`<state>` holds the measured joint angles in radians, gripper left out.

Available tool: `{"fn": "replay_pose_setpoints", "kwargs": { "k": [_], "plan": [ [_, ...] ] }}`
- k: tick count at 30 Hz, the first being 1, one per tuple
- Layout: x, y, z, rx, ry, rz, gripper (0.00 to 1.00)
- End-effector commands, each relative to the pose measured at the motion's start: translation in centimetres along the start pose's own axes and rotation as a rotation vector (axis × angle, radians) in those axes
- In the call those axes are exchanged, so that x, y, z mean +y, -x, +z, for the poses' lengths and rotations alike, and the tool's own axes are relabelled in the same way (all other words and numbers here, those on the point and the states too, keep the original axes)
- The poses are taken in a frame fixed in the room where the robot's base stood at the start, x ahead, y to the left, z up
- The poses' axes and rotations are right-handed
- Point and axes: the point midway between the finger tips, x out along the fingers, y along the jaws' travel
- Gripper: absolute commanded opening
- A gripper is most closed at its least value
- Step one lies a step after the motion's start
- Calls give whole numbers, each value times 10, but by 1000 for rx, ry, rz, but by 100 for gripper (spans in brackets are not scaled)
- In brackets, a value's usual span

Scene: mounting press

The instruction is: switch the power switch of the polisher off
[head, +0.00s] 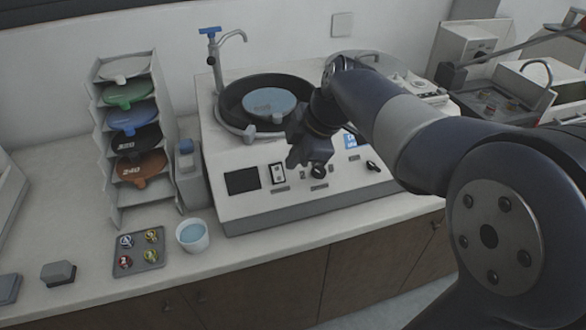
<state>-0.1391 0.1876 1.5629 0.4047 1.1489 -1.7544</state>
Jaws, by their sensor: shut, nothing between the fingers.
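The polisher (230,207) stands on the bench, a white machine with a round black bowl and a blue disc. Its sloped front panel carries a dark screen, a black-and-white rocker that looks like the power switch (277,173), and round black knobs. I cannot tell which way the rocker is set. My gripper (295,162) is shut and empty, over the front panel just right of the rocker. Whether it touches the panel is unclear. My gripper and arm hide part of the panel and bowl.
A white cup (193,237) of blue liquid and a tray (125,267) of small round samples sit in front. A tap (219,75) rises behind the bowl.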

Motion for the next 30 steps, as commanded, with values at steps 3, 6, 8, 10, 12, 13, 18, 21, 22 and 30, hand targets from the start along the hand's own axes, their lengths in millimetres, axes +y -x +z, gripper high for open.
{"fn": "replay_pose_setpoints", "kwargs": {
  "k": [3,6,8,10,12,13,18,21,22,30],
  "plan": [
    [5,24,0,0,0,4,0],
    [8,42,0,0,0,2,0],
    [9,50,0,0,0,1,0],
    [10,58,0,0,0,0,0],
    [11,63,-1,0,0,0,0],
    [12,64,-1,0,0,0,0],
    [12,67,-1,1,0,-3,0],
    [12,67,-1,1,0,-3,0],
    [12,67,-1,1,0,-3,0],
    [9,56,-1,1,0,-6,0]
  ]
}}
